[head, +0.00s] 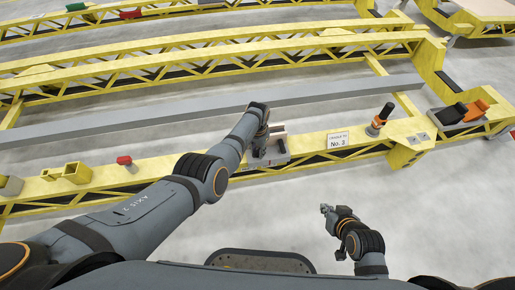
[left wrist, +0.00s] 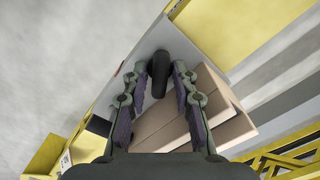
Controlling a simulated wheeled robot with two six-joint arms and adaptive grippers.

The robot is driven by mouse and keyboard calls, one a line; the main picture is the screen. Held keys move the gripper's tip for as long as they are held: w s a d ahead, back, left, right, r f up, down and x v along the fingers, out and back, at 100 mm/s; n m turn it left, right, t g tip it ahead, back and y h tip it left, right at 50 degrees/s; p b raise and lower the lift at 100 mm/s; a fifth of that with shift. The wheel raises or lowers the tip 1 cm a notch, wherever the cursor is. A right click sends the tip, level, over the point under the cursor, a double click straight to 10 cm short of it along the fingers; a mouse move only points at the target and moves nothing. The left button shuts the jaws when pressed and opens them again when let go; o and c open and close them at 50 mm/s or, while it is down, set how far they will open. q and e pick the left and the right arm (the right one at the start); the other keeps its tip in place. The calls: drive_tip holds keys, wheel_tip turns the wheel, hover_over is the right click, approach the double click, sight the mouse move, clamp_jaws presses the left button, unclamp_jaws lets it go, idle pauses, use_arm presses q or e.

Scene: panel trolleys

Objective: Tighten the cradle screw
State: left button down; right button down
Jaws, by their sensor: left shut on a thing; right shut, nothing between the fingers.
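The cradle (head: 281,154) is a light grey block-like fitting on the yellow beam. It shows in the left wrist view as beige blocks (left wrist: 213,122) on a grey plate. A dark, rounded screw handle (left wrist: 157,66) stands beside the blocks. My left gripper (left wrist: 158,78) is shut on this dark handle. In the head view my left gripper (head: 262,148) is over the cradle, and its wrist and fingers hide the handle. My right gripper (head: 326,210) is shut and empty, in front of the beam and apart from it.
A white sign reading No. 3 (head: 338,140) stands right of the cradle. Further right are an orange-and-black post (head: 380,120) and an orange block (head: 477,109). A red-topped peg (head: 125,161) and a yellow bracket (head: 76,173) are left. A long grey bar (head: 150,118) lies behind.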

sight(257, 151)
use_arm(q)
drive_tip(key=c, duration=1.2)
unclamp_jaws()
drive_tip(key=shift+r+p, duration=1.55)
drive_tip(key=shift+r, duration=0.05)
wheel_tip(257, 151, up, 7)
drive_tip(key=p, duration=0.7)
drive_tip(key=shift+f, duration=0.15)
